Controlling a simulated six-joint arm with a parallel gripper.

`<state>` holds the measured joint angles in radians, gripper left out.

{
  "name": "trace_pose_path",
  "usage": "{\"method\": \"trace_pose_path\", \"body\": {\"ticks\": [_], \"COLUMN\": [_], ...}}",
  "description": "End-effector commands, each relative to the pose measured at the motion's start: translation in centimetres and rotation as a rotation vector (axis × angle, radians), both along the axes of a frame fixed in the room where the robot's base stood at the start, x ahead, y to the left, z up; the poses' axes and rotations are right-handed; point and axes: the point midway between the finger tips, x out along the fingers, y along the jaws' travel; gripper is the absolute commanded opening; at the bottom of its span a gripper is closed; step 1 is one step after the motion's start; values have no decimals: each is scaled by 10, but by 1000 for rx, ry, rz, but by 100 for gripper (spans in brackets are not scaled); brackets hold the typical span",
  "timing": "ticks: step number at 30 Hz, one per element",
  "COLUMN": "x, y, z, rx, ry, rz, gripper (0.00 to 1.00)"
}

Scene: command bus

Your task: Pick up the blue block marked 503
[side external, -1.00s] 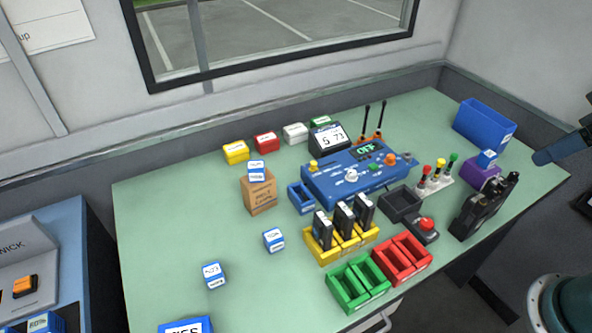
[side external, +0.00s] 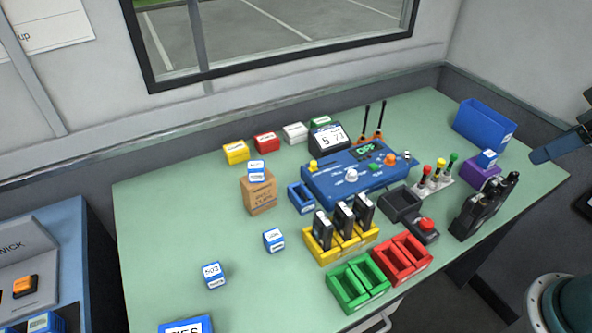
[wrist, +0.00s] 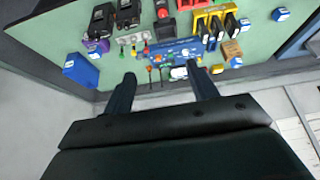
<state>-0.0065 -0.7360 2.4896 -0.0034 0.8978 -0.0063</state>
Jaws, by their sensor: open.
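Several small blue blocks with white labels are in view. One block (side external: 215,276) stands on the front left of the green table; its label looks like 503 but is too small to read surely. Another block (side external: 274,241) stands right of it. A third (side external: 257,172) sits on a cardboard carton, and a fourth (side external: 487,159) on a purple block. In the wrist view, the front-left block (wrist: 281,14) shows at the top right. My gripper (wrist: 162,76) is open and empty, with its fingers apart. It is far from the blocks, beyond the table's right end in the side external view.
A blue console (side external: 335,190), yellow tray (side external: 322,252) of upright black items, green bins (side external: 350,303), red bins (side external: 415,272) and radios (side external: 482,215) crowd the middle and right. A blue bin (side external: 484,126) stands at the far right. The table's left part is mostly clear.

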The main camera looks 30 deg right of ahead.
Motion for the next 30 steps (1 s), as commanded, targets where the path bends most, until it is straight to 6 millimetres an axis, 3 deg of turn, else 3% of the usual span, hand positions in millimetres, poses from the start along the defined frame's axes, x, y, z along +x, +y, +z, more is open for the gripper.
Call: {"method": "trace_pose_path", "body": {"ticks": [5, 14, 22, 30], "x": [17, 73, 127, 174], "y": [9, 45, 91, 148], "z": [6, 19, 19, 3], "rx": [-9, -34, -56, -71], "ry": [11, 36, 53, 68], "rz": [65, 282, 496, 707], "gripper": [58, 58, 58, 58]}}
